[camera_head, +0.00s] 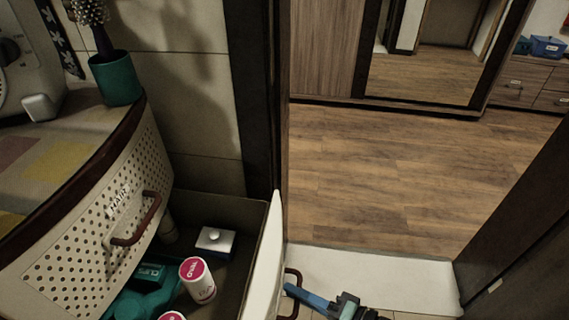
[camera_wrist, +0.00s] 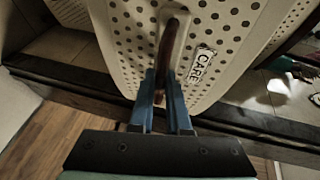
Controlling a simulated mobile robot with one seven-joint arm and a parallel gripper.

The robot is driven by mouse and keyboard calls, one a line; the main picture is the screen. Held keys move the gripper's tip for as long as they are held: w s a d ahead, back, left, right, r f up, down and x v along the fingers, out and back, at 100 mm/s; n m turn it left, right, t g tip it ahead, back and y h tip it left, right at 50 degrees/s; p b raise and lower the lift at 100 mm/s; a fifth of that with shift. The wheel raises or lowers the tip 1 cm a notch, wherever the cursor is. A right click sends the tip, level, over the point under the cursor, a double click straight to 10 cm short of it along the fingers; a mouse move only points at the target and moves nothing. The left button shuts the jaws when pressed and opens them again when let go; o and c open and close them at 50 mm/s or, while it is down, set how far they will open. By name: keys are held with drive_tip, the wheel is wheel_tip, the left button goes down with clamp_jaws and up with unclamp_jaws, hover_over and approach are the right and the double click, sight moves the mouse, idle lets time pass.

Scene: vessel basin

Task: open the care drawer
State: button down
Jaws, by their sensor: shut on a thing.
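The care drawer stands pulled out below the upper drawer in the head view, its pale front (camera_head: 266,262) seen nearly edge-on and its inside showing. In the wrist view its perforated front (camera_wrist: 135,22) bears a CARE label (camera_wrist: 202,66). My gripper (camera_head: 291,291) is at its brown handle (camera_head: 292,276), at the right side of the front. In the wrist view the blue fingers of my gripper (camera_wrist: 162,90) are shut around the handle (camera_wrist: 168,50). The lower part of the drawer is cut off by the head view's edge.
The drawer holds a white box (camera_head: 215,241), a white jar with a pink lid (camera_head: 198,281) and teal items (camera_head: 150,273). The upper perforated drawer (camera_head: 85,225) is closed. A dark door frame (camera_head: 262,100) stands close behind. Open wooden floor (camera_head: 400,180) lies beyond.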

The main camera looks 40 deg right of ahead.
drive_tip(key=shift+s+d, duration=0.15)
drive_tip(key=shift+s, duration=0.15)
drive_tip(key=c, duration=0.9)
unclamp_jaws()
drive_tip(key=p+v, duration=0.1)
drive_tip(key=v, duration=1.2)
drive_tip(key=shift+d+f, duration=0.1)
